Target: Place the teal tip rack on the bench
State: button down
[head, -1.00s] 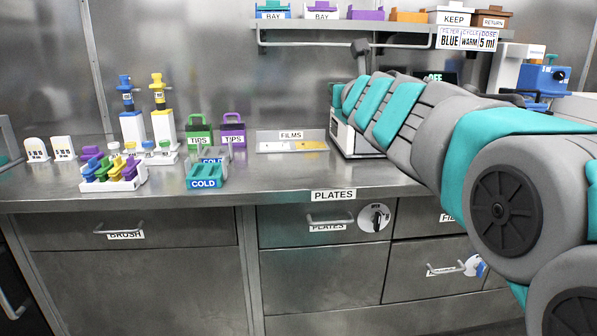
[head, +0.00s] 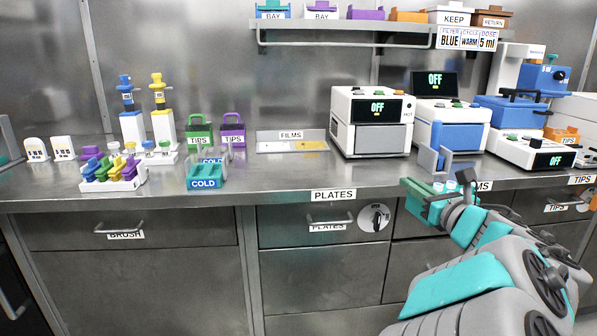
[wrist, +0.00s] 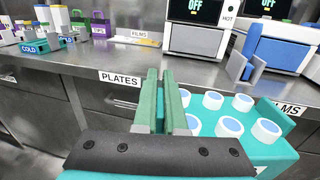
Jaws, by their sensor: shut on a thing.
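My gripper (wrist: 161,98) shows its two green jaws close together in the wrist view. It is shut on the teal tip rack (wrist: 287,120), which carries several white cylinders with pale blue tops. The rack sits right of the jaws there, and its grasped part is mostly hidden. In the head view my gripper (head: 424,196) is low at the right, in front of the bench edge. The rack's cylinders show small beside it. The steel bench (head: 290,180) runs across the view, and the rack appears apart from its top.
A PLATES label (head: 333,195) marks the bench edge. Bare bench lies behind it, left of a white device (head: 371,120). A blue-grey holder (head: 434,158) stands near the edge. Green (head: 199,133) and purple (head: 232,131) TIPS racks and a teal COLD block (head: 205,176) stand left.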

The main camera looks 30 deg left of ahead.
jog(key=d+f+n+g+y, duration=0.2)
jog(key=d+f+g+y, duration=0.1)
jog(key=d+f, duration=2.6)
jog(key=shift+w+a+r+t, duration=0.1)
jog(key=shift+w+r+t, duration=0.05)
jog(key=shift+w+r, duration=0.6)
jog(key=shift+w+a+r+t, duration=0.15)
jog(key=shift+w+r, duration=0.35)
jog(key=shift+r, duration=0.3)
jog(key=shift+d, duration=0.1)
